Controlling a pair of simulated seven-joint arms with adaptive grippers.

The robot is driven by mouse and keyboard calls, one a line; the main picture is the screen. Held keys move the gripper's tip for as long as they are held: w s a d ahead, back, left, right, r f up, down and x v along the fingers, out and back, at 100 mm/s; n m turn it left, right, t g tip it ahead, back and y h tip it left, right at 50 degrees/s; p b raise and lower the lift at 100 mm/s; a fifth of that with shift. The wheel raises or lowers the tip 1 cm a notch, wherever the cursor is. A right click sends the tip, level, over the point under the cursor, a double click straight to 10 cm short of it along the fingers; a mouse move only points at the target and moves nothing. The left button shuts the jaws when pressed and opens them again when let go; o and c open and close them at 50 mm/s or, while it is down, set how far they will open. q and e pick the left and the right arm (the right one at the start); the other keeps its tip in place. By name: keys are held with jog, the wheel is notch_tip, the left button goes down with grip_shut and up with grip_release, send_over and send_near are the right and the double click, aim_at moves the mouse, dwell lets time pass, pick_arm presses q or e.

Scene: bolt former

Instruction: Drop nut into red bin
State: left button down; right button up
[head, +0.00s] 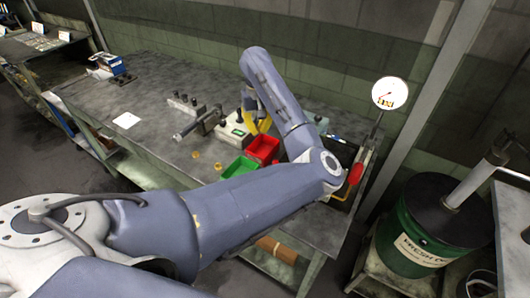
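The red bin (264,147) stands on the workbench, partly covered by my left arm. Two small brass-coloured rings that look like nuts lie on the bench left of the bins, one nut (195,154) farther left and another nut (218,167) nearer the green bin. My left arm crosses the view and bends back, with its wrist hanging behind the red bin. My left gripper (250,112) is small and partly hidden near a yellow curved part (264,125); its fingers and any held nut cannot be made out. My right gripper is not in view.
A green bin (240,167) sits in front of the red bin. A grey fixture (199,122) and a white-green box (236,130) stand behind them. A white square (126,120) lies on the left bench, which is mostly clear. A green drum (420,232) stands at right.

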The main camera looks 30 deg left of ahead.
pick_arm(q)
send_over(259, 152)
jog(key=shift+s+f, duration=0.15)
jog(key=shift+f, duration=2.5)
jog(key=c, duration=1.5)
grip_release()
jog(key=shift+r, duration=6)
